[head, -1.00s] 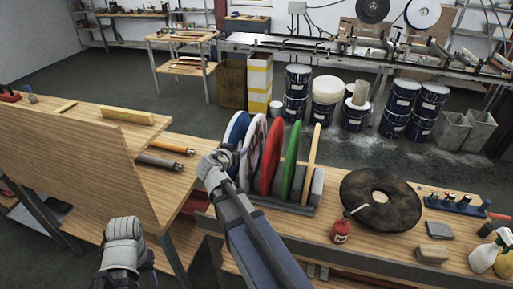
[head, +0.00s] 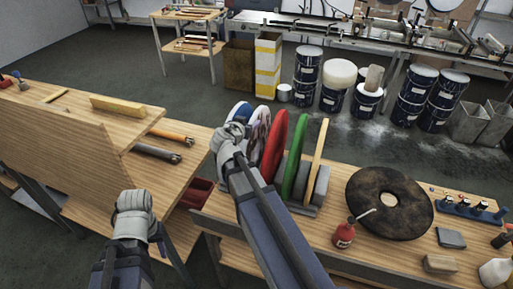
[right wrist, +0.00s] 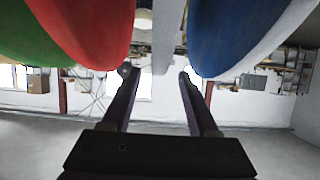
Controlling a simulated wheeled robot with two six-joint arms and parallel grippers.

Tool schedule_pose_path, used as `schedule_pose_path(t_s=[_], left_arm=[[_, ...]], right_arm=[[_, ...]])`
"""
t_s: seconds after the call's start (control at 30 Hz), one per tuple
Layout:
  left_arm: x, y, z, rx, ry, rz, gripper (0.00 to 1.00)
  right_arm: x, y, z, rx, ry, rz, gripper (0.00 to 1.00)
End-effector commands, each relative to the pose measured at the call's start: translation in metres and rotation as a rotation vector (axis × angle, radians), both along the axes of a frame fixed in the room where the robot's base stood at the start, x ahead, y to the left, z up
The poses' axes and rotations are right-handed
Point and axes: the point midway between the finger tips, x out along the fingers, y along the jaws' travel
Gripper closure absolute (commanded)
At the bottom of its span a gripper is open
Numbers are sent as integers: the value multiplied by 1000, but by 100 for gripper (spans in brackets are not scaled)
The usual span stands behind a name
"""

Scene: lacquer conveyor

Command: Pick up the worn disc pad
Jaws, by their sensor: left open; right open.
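A dark, blotchy disc (head: 365,205) with a pale centre hole lies flat on the bench and looks worn. Several discs stand upright in a grey rack (head: 320,186); one is white with dark streaks (head: 261,122), between a red disc (head: 275,145) and a blue disc (head: 239,112). I cannot tell which is the worn pad. My right gripper (head: 234,133) is open at the rack's left end. In the right wrist view its spread fingers (right wrist: 155,73) are near a pale disc edge (right wrist: 163,38) between red and blue; contact is unclear. My left gripper (head: 134,202) is open and empty, low at left.
A wooden bench (head: 60,150) with a raised panel is at left. Drums (head: 306,75) stand on the floor behind.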

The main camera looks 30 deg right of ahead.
Motion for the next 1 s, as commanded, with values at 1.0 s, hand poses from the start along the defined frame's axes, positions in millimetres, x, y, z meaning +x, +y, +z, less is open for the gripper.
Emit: schedule_pose_path(t_s=[1.0], left_arm=[[0, 0, -27, 1, 0, -6, 55]], right_arm=[[43, -53, -27, 0, 0, -1, 41]])
